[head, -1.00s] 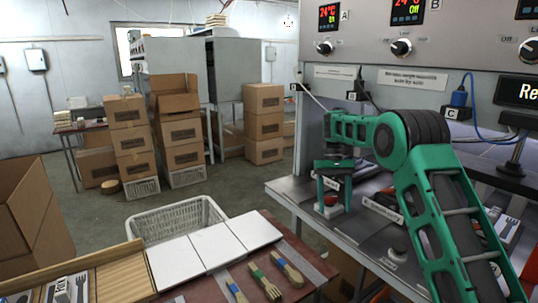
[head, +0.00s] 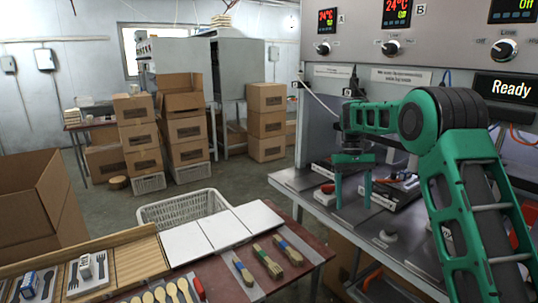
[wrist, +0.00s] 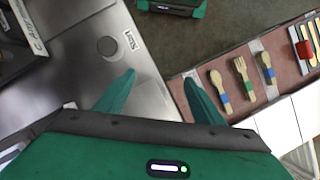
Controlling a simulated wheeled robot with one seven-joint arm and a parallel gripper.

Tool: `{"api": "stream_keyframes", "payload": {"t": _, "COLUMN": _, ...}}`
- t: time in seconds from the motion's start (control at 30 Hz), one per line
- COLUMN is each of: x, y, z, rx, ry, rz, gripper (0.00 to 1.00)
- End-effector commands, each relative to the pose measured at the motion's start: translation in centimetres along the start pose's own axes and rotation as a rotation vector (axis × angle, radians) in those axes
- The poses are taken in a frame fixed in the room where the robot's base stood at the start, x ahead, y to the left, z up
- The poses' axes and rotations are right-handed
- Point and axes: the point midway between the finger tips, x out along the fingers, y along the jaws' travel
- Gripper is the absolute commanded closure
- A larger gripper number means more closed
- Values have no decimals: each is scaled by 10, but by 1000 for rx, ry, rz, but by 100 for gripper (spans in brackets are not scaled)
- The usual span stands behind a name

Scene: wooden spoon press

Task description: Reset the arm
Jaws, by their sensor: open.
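My green gripper (head: 353,187) hangs above the front edge of the grey metal press bench (head: 350,215), pointing down. In the wrist view, its two fingertips (wrist: 158,90) are spread apart with nothing between them. Below them lie the bench's metal edge and dark floor. The arm reaches in from the right of the head view.
The press panel (head: 420,40) has knobs and a "Ready" display (head: 503,89). A red-brown table (head: 310,251) holds bundled wooden utensils (head: 268,261), white tiles (head: 185,243) and loose spoons. A white basket (head: 183,208) and cardboard boxes (head: 185,130) stand beyond.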

Motion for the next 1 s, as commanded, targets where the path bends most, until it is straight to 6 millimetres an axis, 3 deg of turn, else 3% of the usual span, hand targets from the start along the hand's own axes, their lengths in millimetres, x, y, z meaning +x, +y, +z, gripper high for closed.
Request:
{"api": "stream_keyframes", "payload": {"t": 0.27, "x": -15, "y": 47, "z": 57, "rx": 81, "ry": 50, "rz": 2, "gripper": 38}}
{"api": "stream_keyframes", "payload": {"t": 0.53, "x": -13, "y": 103, "z": 147, "rx": 199, "ry": 118, "rz": -7, "gripper": 38}}
{"api": "stream_keyframes", "payload": {"t": 0.77, "x": 10, "y": 136, "z": 229, "rx": 296, "ry": 172, "rz": -27, "gripper": 38}}
{"api": "stream_keyframes", "payload": {"t": 1.0, "x": 52, "y": 154, "z": 312, "rx": 393, "ry": 230, "rz": -59, "gripper": 38}}
